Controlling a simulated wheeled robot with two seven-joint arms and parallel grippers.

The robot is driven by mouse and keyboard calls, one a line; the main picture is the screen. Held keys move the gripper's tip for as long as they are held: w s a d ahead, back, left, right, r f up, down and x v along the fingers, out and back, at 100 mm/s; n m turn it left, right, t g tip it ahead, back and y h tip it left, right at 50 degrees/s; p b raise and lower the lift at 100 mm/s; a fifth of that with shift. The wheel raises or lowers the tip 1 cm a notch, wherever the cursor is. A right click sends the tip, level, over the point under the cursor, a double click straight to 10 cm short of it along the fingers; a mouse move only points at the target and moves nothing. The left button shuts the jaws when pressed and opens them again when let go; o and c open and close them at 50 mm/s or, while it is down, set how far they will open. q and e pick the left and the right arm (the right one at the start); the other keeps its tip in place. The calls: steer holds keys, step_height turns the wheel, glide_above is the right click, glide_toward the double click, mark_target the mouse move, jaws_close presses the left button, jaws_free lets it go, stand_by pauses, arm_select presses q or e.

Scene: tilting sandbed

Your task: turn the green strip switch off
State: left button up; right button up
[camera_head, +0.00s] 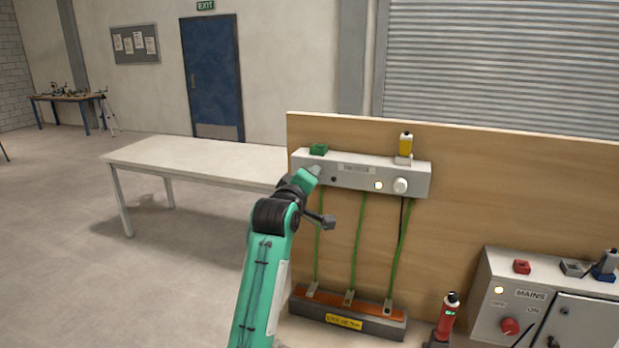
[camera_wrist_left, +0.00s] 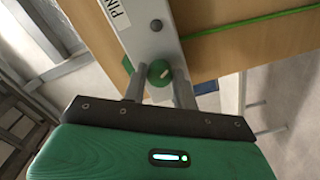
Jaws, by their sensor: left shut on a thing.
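A long grey strip box (camera_head: 360,172) is fixed to the upper part of a wooden board. The green strip switch is a round green knob (camera_wrist_left: 159,73) with a short white mark, near the end of the box in the left wrist view. My left gripper (camera_head: 315,172) is at the left end of the box and hides the knob in the head view. In the wrist view its two fingers stand on either side of the knob, shut on it. A small lamp (camera_head: 333,179) beside it looks dark. My right gripper is not in view.
A white knob (camera_head: 400,185) and a lit lamp (camera_head: 378,185) are on the box's right. A green block (camera_head: 318,149) and a yellow object (camera_head: 405,145) sit on top. Green wires hang to a lower bar (camera_head: 345,322). A mains box (camera_head: 484,310) stands right; a white table (camera_head: 190,158) behind.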

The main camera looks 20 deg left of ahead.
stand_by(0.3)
arm_select(q)
steer(key=o, duration=1)
steer(key=shift+a, duration=0.1)
steer(key=shift+c, duration=0.2)
steer(key=shift+s, duration=0.1)
steer(key=s+b, duration=0.4)
steer(key=s, duration=0.9)
steer(key=shift+s+a, duration=0.2)
steer(key=shift+s, duration=0.1)
